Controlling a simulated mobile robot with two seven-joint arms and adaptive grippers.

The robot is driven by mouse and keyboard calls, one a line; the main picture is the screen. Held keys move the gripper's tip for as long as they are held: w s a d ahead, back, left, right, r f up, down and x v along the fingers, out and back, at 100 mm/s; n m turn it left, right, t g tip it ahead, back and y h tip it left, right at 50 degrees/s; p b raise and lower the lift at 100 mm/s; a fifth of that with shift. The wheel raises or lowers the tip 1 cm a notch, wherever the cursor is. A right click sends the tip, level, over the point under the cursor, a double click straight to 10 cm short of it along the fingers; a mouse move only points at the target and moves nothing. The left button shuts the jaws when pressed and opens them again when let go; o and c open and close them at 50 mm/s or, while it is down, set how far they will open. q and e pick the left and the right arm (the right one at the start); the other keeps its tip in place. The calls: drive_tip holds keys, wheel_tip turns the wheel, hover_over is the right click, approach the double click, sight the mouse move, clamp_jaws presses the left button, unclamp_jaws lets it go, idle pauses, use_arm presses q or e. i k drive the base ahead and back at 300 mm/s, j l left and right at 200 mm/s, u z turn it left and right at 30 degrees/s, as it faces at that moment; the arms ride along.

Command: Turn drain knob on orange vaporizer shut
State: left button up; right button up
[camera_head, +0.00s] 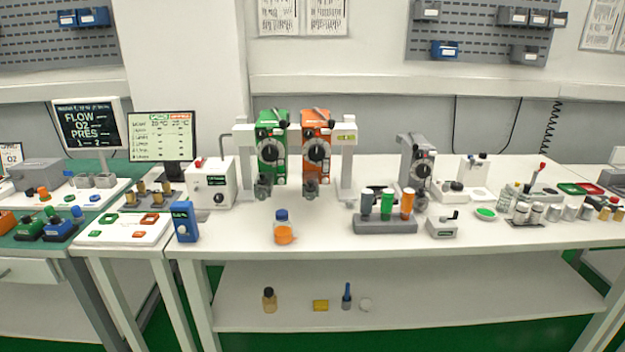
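The orange vaporizer (317,140) hangs upright on a white stand near the middle of the bench, right beside the green vaporizer (271,140). It has a dark round dial on its front. A small grey fitting (311,188) sits at its lower end and looks like the drain part. The drain knob is too small to tell whether it is open or shut. Neither of my grippers shows in the head view.
A bottle with a blue cap and orange liquid (283,228) stands in front of the vaporizers. A grey rack (385,224) with coloured bottles stands to the right, before a grey vaporizer (417,165). A blue handheld device (184,222) stands at the left front edge. The bench between bottle and rack is clear.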

sight(310, 197)
drive_tip(key=i+j+z, duration=0.1)
drive_tip(key=z, duration=0.35)
drive_tip(key=j+z, duration=0.4)
drive_tip(key=i+j+z, duration=0.15)
drive_tip(key=j, duration=0.3)
drive_tip(key=j+z, duration=0.15)
drive_tip(key=j, duration=0.3)
